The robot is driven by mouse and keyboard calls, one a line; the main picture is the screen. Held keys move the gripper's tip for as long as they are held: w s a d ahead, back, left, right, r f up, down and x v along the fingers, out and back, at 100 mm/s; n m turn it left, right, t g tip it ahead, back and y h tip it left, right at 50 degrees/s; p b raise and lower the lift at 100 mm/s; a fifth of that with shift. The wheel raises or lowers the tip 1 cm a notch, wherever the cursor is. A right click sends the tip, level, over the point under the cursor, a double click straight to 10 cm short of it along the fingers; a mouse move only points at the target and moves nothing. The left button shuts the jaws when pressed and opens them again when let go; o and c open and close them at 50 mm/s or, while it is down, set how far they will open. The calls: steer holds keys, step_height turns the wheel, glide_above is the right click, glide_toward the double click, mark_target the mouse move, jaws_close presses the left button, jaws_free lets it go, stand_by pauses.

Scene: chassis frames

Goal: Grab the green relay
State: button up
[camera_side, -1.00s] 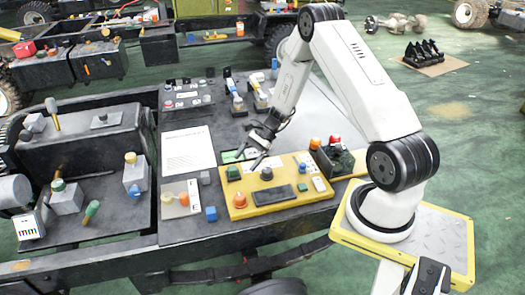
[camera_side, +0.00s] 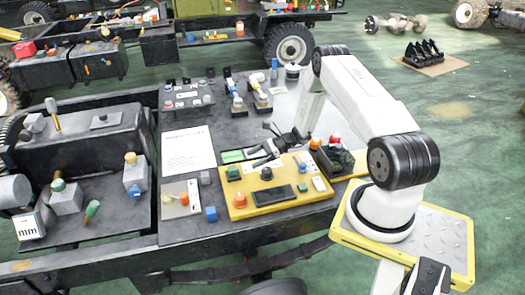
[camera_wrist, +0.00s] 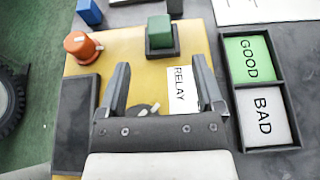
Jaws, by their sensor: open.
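The green relay (camera_wrist: 160,31) sits in a dark socket on the yellow panel (camera_wrist: 195,45), beside a white label reading RELAY (camera_wrist: 181,88). In the side view the relay (camera_side: 233,172) is at the panel's back left. My gripper (camera_wrist: 163,75) is open and empty in the wrist view, with the relay beyond its fingertips, roughly between their lines. In the side view my gripper (camera_side: 258,158) is low over the panel's back edge, just right of the relay and apart from it. A black knob under the gripper is partly hidden.
An orange knob (camera_wrist: 82,47) and a dark screen (camera_wrist: 76,120) are on the panel. A two-part tray has GOOD (camera_wrist: 250,59) and BAD (camera_wrist: 263,117) compartments, both without parts. A blue block (camera_wrist: 90,11) lies off the panel. A white sheet (camera_side: 188,150) lies behind.

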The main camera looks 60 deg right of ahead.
mark_target(233, 168)
steer(key=shift+x, duration=2.8)
steer(key=shift+a, duration=0.1)
steer(key=shift+x, duration=2.5)
jaws_close()
steer(key=shift+r, duration=0.25)
